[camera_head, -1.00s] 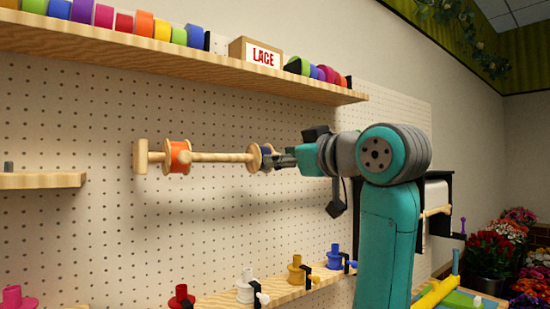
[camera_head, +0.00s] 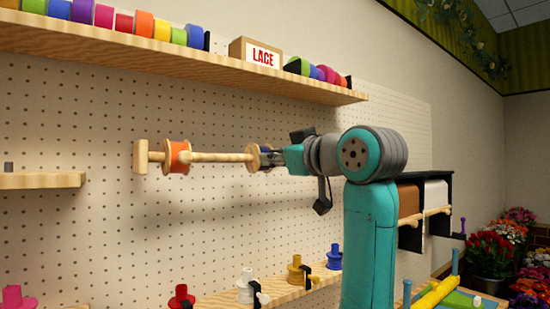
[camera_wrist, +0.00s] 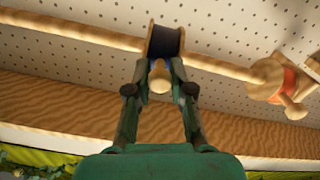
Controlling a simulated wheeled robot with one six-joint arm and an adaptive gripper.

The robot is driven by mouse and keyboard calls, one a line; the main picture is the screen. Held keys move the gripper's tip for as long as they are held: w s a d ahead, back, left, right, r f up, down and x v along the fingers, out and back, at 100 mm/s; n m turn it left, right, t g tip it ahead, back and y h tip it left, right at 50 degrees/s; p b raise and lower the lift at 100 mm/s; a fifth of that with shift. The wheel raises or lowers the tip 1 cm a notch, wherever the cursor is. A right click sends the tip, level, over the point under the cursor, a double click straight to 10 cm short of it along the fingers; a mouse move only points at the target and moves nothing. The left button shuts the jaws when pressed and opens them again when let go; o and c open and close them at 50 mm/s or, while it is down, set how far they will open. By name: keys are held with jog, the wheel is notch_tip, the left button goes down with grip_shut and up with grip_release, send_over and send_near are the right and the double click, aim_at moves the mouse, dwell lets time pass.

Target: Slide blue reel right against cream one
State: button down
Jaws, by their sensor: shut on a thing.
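The blue reel (camera_head: 265,148) has pale wooden flanges and sits on a horizontal wooden rod (camera_head: 222,157). In the wrist view the reel (camera_wrist: 166,41) looks very dark. My gripper (camera_head: 274,158) is at the reel's right side in the head view. No cream reel can be made out on the rod; my gripper and arm hide the rod to the right of the blue reel in the head view.
An orange reel (camera_head: 179,157) sits near the rod's left end, with bare rod between. It also shows in the wrist view (camera_wrist: 285,84). A shelf (camera_head: 200,62) with ribbon rolls runs above. A lower shelf (camera_head: 280,291) holds several coloured spools.

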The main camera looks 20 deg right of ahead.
jog(key=shift+d, duration=0.1)
jog(key=w+d, duration=0.3)
jog(key=d, duration=0.6)
jog(key=w+d, duration=0.2)
jog(key=d, duration=0.6)
jog(key=shift+w+d, duration=0.35)
jog(key=shift+w, duration=0.05)
jog(key=c, duration=1)
grip_release()
jog(key=v, duration=1.2)
jog(key=shift+c, duration=0.3)
